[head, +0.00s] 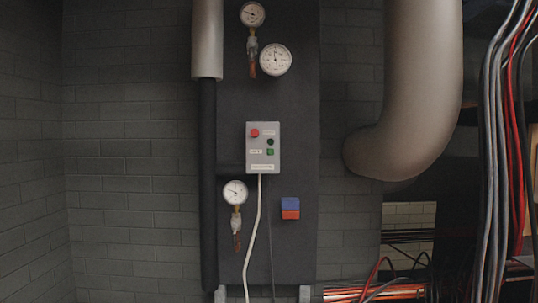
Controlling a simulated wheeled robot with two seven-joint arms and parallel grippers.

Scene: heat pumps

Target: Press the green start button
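A small light-grey control box (263,161) is fixed to the dark panel in the middle of the head view. On its right side sits a green button (270,152), with a darker round button (270,142) just above it. A red button (254,133) sits at the upper left of the box. Small labels sit beside the buttons, too small to read. Nothing covers the box. Neither of my grippers shows in this view.
Gauges (275,60) are mounted above the box and another gauge (235,192) below left. A large grey pipe (421,80) bends at the right. Cables (497,150) hang at the far right. A blue and red block (290,208) sits below the box.

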